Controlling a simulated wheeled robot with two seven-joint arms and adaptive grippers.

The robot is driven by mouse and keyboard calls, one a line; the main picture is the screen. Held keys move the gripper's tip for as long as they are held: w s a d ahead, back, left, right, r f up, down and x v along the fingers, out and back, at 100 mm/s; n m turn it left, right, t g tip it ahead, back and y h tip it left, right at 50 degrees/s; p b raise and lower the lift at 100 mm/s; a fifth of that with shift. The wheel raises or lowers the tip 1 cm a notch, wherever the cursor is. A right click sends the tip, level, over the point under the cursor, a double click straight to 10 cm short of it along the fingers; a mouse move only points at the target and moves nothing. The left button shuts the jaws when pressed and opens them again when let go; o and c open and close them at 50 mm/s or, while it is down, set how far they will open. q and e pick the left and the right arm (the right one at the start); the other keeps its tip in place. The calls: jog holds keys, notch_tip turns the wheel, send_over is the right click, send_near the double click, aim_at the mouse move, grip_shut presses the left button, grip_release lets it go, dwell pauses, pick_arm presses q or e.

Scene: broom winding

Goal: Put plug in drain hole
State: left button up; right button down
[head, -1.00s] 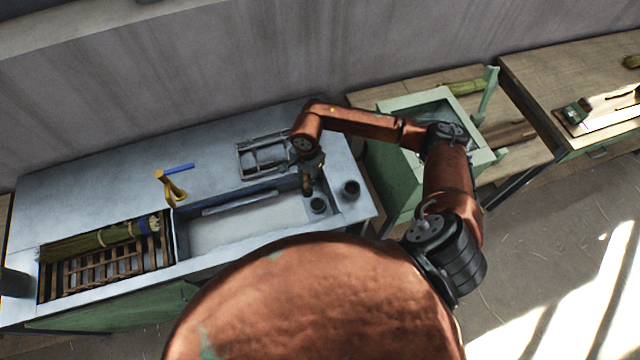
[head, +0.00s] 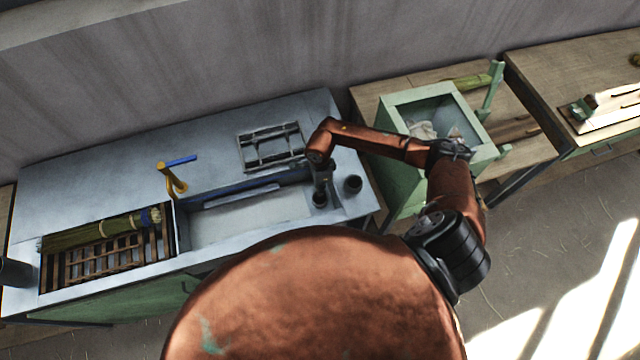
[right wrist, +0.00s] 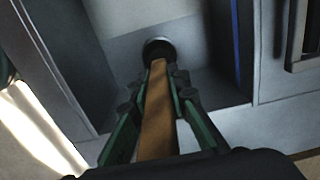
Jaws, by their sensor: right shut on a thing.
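My right gripper (head: 322,186) is over the right end of the sink basin (head: 245,218), pointing down. In the right wrist view the gripper (right wrist: 158,82) is shut on a long brown wooden piece, which I take for the plug (right wrist: 157,112). Its far end meets a dark round ring (right wrist: 158,46), which looks like the drain hole, on the basin floor. I cannot tell whether the end is inside the ring or just above it. In the head view a dark round piece (head: 319,200) shows just below the gripper.
A black cup-like thing (head: 353,184) stands right of the basin. A metal rack (head: 272,146) lies behind it, and a yellow tap (head: 171,180) with a blue handle stands left. A slatted rack (head: 105,262) holds a straw bundle (head: 100,230). A green box (head: 398,180) stands right.

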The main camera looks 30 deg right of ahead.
jog(key=shift+f, duration=0.7)
jog(key=shift+b, duration=0.6)
dwell(0.7)
jog(key=shift+f+b, duration=0.45)
jog(key=shift+f, duration=0.1)
jog(key=c, duration=2.1)
grip_release()
jog(key=shift+r+p, duration=3.1)
jog(key=shift+r, duration=2.4)
